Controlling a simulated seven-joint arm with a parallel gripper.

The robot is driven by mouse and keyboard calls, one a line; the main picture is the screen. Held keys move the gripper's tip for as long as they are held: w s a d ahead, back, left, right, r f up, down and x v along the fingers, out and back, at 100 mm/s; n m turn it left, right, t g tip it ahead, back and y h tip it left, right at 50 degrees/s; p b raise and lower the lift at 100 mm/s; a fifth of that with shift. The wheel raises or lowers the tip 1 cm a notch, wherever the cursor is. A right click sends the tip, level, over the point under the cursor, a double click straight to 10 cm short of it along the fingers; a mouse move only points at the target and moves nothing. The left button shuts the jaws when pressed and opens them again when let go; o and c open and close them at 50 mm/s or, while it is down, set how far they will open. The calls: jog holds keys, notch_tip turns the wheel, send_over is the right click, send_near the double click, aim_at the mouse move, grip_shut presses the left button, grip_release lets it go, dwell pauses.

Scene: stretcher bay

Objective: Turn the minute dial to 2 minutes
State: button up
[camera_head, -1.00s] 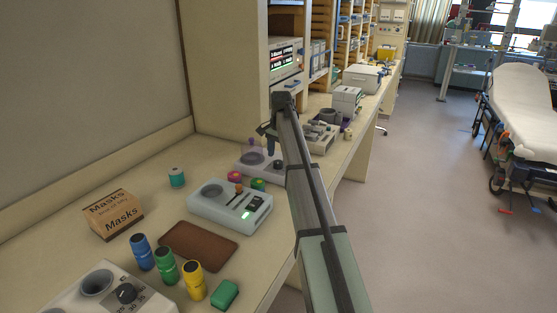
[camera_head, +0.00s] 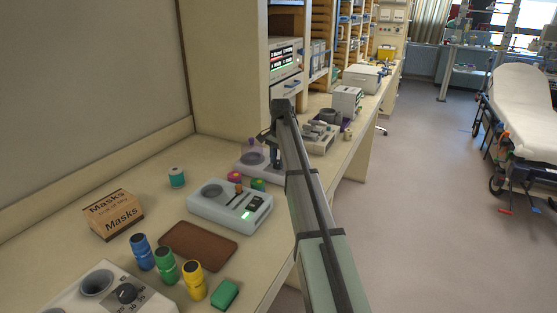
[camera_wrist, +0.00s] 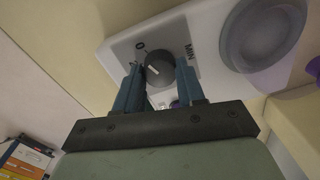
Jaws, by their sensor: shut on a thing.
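The minute dial (camera_wrist: 159,68) is a dark round knob with a white pointer mark, in the wrist view. The pointer faces left, slightly down in the picture, away from the "0". My gripper (camera_wrist: 160,82) has its blue fingers on both sides of the dial and is shut on it. In the head view my gripper (camera_head: 276,164) is down at the front of the white device (camera_head: 248,169), and the dial is hidden there.
A round grey plate (camera_wrist: 263,33) is beside the dial. A white device with a green display (camera_head: 230,205) stands nearer on the bench, with purple and green caps (camera_head: 258,184) beside my gripper. Another knobbed device (camera_head: 110,294) is at the front left.

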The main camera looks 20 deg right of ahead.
jog(key=c, duration=0.4)
jog(key=shift+o, duration=0.2)
jog(key=n, duration=0.4)
jog(key=shift+n, duration=0.3)
jog(key=shift+w+n, duration=0.1)
jog(key=shift+n, duration=2)
jog(key=o, duration=1)
jog(key=shift+o, duration=0.2)
